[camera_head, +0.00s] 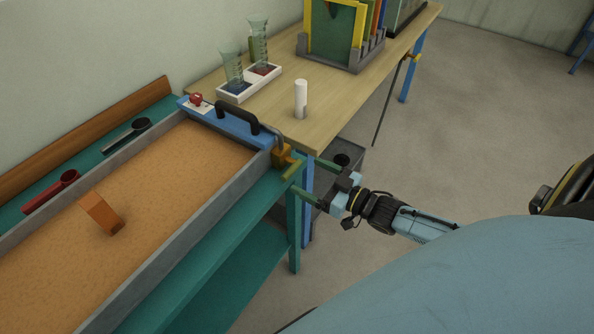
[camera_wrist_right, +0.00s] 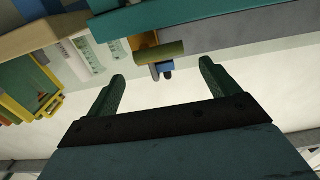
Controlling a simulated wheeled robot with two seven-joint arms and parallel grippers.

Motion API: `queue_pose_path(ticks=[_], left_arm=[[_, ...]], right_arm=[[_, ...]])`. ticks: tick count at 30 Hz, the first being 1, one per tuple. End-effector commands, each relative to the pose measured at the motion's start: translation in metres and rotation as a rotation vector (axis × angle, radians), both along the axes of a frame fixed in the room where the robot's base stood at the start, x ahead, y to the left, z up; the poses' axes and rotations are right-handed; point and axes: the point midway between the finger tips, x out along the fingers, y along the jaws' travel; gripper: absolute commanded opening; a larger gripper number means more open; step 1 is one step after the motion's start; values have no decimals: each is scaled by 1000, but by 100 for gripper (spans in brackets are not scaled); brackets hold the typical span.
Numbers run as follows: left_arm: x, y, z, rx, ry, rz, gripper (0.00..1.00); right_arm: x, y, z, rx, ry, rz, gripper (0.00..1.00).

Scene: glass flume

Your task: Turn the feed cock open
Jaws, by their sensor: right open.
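The feed cock (camera_head: 282,156) is a small orange-brass fitting at the near right corner of the sand-filled flume, below the blue end piece. Its yellowish lever (camera_head: 294,169) points toward my right gripper. My right gripper (camera_head: 304,175) is open, its two green fingers reaching toward the lever from the right. My left gripper is not in view.
The flume (camera_head: 190,230) holds orange sand and an orange block (camera_head: 101,213). A black handle (camera_head: 237,116) and red knob (camera_head: 196,99) are on its blue end. A wooden bench (camera_head: 330,92) behind carries a white cylinder (camera_head: 300,99), glass beakers (camera_head: 259,45) and a rack (camera_head: 345,52).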

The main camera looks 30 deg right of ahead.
Motion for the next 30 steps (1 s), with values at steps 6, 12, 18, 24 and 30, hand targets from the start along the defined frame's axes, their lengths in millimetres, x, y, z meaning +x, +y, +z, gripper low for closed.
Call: queue_pose_path(ticks=[6,12,18,24,30], left_arm=[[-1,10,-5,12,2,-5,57],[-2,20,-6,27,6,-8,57],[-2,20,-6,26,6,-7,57],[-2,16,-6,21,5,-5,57],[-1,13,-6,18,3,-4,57]], right_arm=[[32,13,-1,-1,-2,-1,87],[44,18,-1,-1,1,0,87],[45,19,-1,-2,1,0,87],[45,19,-1,-2,1,0,73],[45,19,-1,-2,1,0,47]])
